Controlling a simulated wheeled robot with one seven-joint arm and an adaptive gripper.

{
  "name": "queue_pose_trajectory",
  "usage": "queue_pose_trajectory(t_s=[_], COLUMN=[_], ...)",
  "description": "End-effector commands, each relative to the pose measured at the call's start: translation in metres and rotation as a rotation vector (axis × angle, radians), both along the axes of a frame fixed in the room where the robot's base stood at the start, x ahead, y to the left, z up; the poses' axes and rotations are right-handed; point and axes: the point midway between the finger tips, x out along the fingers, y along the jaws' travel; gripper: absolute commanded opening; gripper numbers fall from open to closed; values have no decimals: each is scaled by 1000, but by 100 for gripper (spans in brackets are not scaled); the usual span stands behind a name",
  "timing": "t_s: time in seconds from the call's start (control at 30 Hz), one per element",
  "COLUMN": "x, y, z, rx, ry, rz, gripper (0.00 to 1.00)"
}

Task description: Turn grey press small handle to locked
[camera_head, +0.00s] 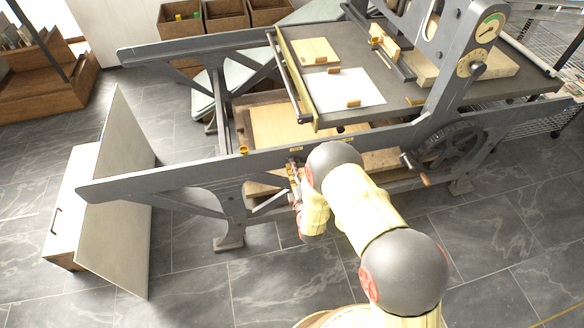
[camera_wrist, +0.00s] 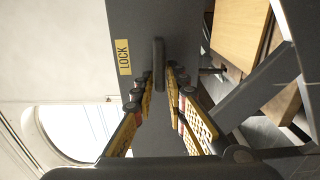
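The grey press (camera_head: 190,170) fills the middle of the head view. In the wrist view its grey side panel (camera_wrist: 185,22) carries a yellow label (camera_wrist: 123,57) reading LOCK. A small dark handle (camera_wrist: 158,62) stands out from the panel, right of the label. My gripper (camera_wrist: 160,82) has its fingertips on either side of the handle's near end. The fingers look parted, with narrow gaps beside the handle; firm contact is not visible. In the head view my gripper (camera_head: 294,168) is at the press's front rail, and I cannot make out the small handle there.
A crank wheel (camera_head: 450,148) with a wooden grip (camera_head: 424,179) is right of my arm. A tilted grey board (camera_head: 125,190) leans by a white cabinet (camera_head: 68,205) at left. Wooden bins (camera_head: 225,18) stand behind. The tiled floor (camera_head: 270,285) in front is clear.

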Motion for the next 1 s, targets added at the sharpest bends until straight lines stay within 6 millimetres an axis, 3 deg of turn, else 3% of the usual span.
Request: queue_pose_trajectory(t_s=[0.2, 0.57, 0.77, 1.0], x=[0, -5, -33, -81], y=[1, 0, -8, -21], z=[0, -1, -1, -2], rx=[1, 0, -1, 0], ry=[0, 3, 5, 5], rz=[2, 4, 5, 4], gripper=[27, 27, 27, 27])
